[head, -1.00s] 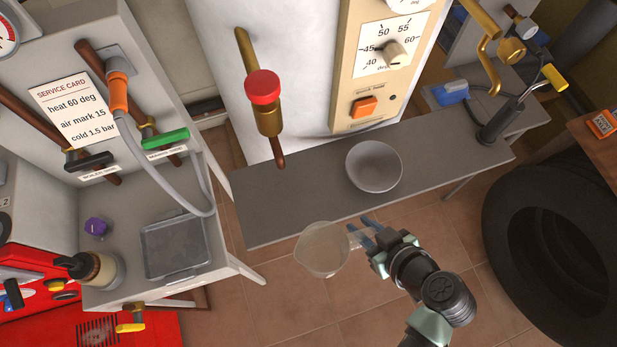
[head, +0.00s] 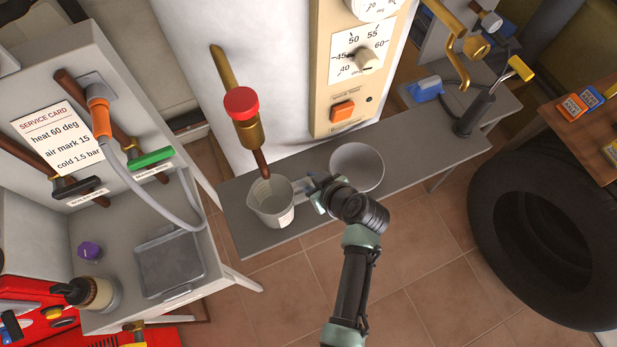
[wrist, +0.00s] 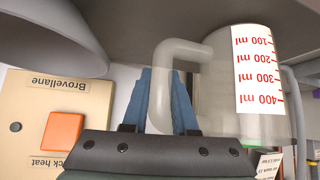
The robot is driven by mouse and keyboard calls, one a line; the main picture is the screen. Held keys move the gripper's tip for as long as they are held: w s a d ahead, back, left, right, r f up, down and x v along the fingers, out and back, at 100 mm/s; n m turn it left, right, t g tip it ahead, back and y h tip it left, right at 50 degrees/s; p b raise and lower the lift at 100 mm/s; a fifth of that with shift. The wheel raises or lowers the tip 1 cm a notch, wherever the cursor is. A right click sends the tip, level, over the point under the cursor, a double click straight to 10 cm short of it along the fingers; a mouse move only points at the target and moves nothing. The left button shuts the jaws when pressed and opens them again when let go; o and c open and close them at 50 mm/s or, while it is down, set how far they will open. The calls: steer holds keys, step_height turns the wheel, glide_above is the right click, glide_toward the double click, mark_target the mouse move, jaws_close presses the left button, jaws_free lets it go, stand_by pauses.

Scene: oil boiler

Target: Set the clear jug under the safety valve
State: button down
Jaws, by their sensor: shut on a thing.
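The clear jug (head: 271,205) is upright at the front of the grey bench, below the safety valve (head: 247,122) with its red cap. The valve's copper outlet pipe (head: 262,163) ends at the jug's open mouth in the head view. My gripper (head: 313,190) is to the jug's right, its blue fingers (wrist: 160,100) shut on the jug's handle (wrist: 180,50). In the wrist view, which is upside down, the jug (wrist: 215,95) shows a red millilitre scale and its base is close to the bench. I cannot tell whether it touches.
A grey bowl (head: 357,167) stands on the bench (head: 420,150) just behind and right of my gripper. The white boiler (head: 285,75) rises behind. A side stand with a tray (head: 170,262) is at the left. A tyre (head: 545,235) lies at the right.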

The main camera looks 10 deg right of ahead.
steer(key=shift+f, duration=0.2)
steer(key=c, duration=0.7)
jaws_free()
steer(key=shift+r, duration=0.25)
steer(key=v, duration=1.2)
steer(key=shift+f+p, duration=0.15)
steer(key=shift+p, duration=0.15)
